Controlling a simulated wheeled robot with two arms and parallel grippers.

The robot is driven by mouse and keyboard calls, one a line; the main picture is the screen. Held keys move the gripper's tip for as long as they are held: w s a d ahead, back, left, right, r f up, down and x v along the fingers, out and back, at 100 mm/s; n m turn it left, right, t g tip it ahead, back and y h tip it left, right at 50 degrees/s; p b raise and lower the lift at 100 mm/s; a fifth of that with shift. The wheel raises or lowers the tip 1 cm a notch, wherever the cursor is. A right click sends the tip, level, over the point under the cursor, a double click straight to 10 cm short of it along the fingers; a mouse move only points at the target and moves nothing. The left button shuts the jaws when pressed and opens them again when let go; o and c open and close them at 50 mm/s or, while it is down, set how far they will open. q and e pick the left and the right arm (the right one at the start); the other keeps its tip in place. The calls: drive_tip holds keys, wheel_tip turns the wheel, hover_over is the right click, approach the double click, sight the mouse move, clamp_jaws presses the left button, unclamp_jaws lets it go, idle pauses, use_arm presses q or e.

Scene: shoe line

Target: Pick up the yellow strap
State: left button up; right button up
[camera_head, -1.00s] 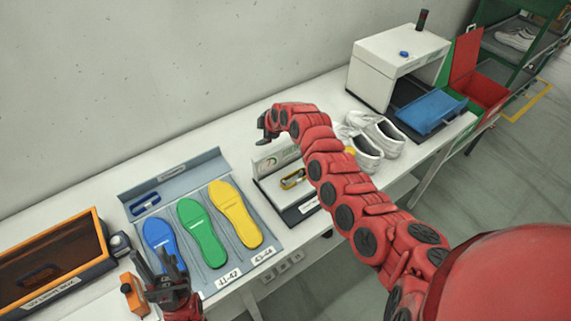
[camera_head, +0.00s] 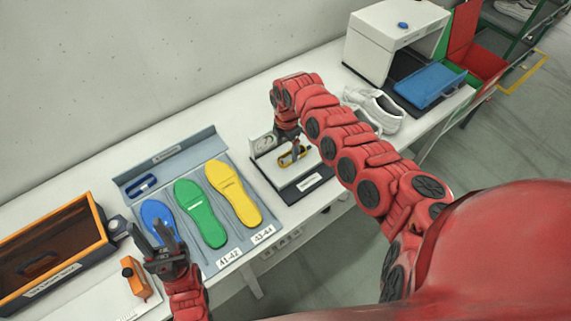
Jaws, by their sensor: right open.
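The yellow strap (camera_head: 287,161), a small yellow loop with dark parts, lies on a dark-based stand (camera_head: 296,189) in the middle of the table. My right gripper (camera_head: 292,148) points down right at the strap, open, with its fingers close over or around it. I cannot tell whether the fingers touch it, as the gripper hides part of the strap. My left gripper (camera_head: 152,238) is open and empty, in front of the blue insole's lower end at the lower left.
A grey tray (camera_head: 131,186) holds blue (camera_head: 158,212), green (camera_head: 201,212) and yellow (camera_head: 235,193) insoles left of the stand. An orange-rimmed box (camera_head: 102,226) stands far left. White shoes (camera_head: 378,107) and a white machine (camera_head: 385,42) stand to the right.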

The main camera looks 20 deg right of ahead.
sight(286, 162)
wheel_tip(286, 162, down, 5)
drive_tip(key=b, duration=0.5)
drive_tip(key=shift+w+a+f, duration=0.15)
drive_tip(key=shift+f, duration=0.35)
drive_tip(key=shift+w+r, duration=0.1)
drive_tip(key=shift+c, duration=0.3)
drive_tip(key=shift+r, duration=0.1)
drive_tip(key=shift+c, duration=1.1)
clamp_jaws()
drive_tip(key=shift+r, duration=0.1)
